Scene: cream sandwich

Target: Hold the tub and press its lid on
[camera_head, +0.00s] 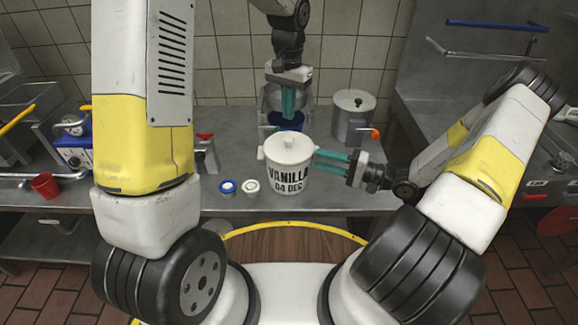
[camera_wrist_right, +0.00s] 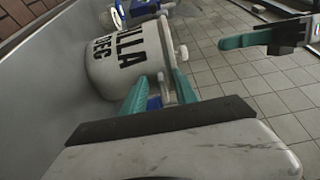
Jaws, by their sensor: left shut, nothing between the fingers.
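The white tub (camera_head: 288,182), with black VANILLA lettering, stands upright on the steel counter. Its lid (camera_head: 289,150) with a round knob sits on top; whether it is seated all round I cannot tell. The tub (camera_wrist_right: 125,55) and the lid's knob (camera_wrist_right: 183,52) also show in the right wrist view. My right gripper (camera_head: 315,158) is at the tub's right side, its teal fingers apart on either side of a small white side lug (camera_wrist_right: 162,88), with gaps showing. My left gripper (camera_head: 288,116) is shut and empty, pointing down above the lid, apart from the knob.
Two small round pieces, one blue-rimmed (camera_head: 228,187) and one white (camera_head: 251,186), lie left of the tub. A lidded steel pot (camera_head: 353,113) stands behind right. A blue and steel container is behind the tub. A red cup (camera_head: 45,185) is far left.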

